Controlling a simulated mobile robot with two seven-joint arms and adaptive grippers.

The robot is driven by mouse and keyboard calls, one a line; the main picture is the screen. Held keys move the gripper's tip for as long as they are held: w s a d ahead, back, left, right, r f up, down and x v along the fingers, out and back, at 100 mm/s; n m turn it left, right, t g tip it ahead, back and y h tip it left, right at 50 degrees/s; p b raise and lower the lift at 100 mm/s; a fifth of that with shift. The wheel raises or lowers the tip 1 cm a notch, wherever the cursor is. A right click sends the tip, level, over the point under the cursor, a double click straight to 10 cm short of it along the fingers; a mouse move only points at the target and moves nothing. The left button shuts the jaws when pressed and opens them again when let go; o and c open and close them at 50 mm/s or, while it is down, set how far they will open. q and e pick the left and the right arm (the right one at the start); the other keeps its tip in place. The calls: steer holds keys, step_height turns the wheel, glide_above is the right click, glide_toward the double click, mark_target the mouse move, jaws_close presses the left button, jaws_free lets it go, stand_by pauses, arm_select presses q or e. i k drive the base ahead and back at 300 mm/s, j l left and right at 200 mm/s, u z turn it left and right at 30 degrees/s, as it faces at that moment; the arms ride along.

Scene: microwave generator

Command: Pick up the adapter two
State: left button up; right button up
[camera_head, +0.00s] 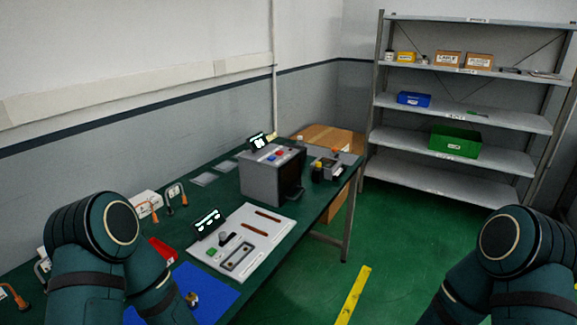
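I cannot tell for certain which thing is adapter two. A small brass-coloured and dark piece (192,299) sits on the blue mat (220,292) at the front of the green table, right beside my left arm. It is too small to make out clearly. Both my arms show only as dark teal links at the lower left and lower right. Their lower ends run out of the frame or are hidden, so neither gripper is in view. My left arm covers part of the mat and table.
A white panel (275,238) with a green button lies on the table (313,213). Behind it stands a grey box-shaped machine (262,183). A red tray (163,251) and orange-handled cables (156,216) are near my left arm. Shelves (460,117) stand back right. The green floor between is open.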

mark_target(191, 298)
steer(key=u, duration=0.95)
steer(key=k+j+z, duration=0.1)
steer(key=j+z, duration=0.15)
steer(key=z, duration=0.25)
